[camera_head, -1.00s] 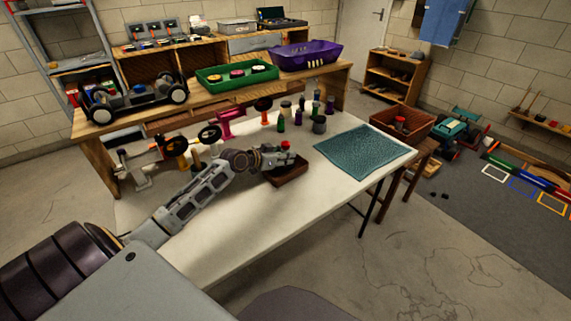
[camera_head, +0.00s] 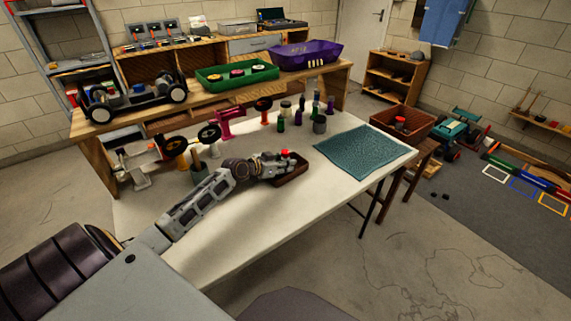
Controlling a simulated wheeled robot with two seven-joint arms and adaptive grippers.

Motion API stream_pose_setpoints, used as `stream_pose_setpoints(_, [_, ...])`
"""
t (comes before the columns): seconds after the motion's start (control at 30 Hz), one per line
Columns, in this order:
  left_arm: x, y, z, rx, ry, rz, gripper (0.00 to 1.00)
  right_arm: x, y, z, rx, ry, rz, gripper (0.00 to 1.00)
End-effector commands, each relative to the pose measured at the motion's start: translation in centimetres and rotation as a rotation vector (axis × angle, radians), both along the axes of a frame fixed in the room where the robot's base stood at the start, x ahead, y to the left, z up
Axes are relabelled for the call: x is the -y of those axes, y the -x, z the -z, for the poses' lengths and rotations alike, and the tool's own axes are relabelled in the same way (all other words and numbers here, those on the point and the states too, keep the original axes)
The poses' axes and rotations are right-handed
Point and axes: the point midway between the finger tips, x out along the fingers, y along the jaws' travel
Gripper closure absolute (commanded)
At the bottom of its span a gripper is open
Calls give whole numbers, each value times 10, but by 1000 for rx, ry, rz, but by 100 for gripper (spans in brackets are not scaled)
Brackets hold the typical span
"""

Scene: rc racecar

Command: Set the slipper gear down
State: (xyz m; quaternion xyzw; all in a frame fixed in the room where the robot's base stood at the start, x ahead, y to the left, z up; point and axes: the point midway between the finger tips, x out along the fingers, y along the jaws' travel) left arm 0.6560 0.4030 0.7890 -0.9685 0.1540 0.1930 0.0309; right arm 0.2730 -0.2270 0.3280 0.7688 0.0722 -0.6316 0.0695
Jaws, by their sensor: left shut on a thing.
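My left gripper (camera_head: 279,162) reaches over the white table (camera_head: 240,237) from the left. It is shut on a small red piece (camera_head: 284,154), which appears to be the slipper gear; the fingers hide most of it. The red piece shows at the gripper's tip, low over a small brown tray (camera_head: 296,176). I cannot tell whether it touches the tray. The gripper covers the tray's left and back parts. My right gripper is not in view.
A teal mat (camera_head: 364,150) lies right of the tray. Several bottles (camera_head: 300,116) stand behind it. A wheeled assembly on a stand (camera_head: 160,155) is at the back left. A green tray (camera_head: 237,76) and purple bin (camera_head: 306,54) sit on the wooden bench. The table's front is clear.

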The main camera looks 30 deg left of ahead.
Motion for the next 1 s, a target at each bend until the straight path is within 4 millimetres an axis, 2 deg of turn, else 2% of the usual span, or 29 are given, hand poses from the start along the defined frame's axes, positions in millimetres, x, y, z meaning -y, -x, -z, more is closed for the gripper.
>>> stream_pose_setpoints(0.03, [0,0,1,0,0,0,70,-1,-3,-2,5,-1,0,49])
stream_pose_setpoints(0.1, [0,0,0,0,0,0,62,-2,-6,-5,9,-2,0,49])
stream_pose_setpoints(0.67, [0,0,-3,0,0,0,62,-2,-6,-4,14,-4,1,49])
stream_pose_setpoints(1.0, [-7,20,-10,-1,1,0,62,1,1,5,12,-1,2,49])
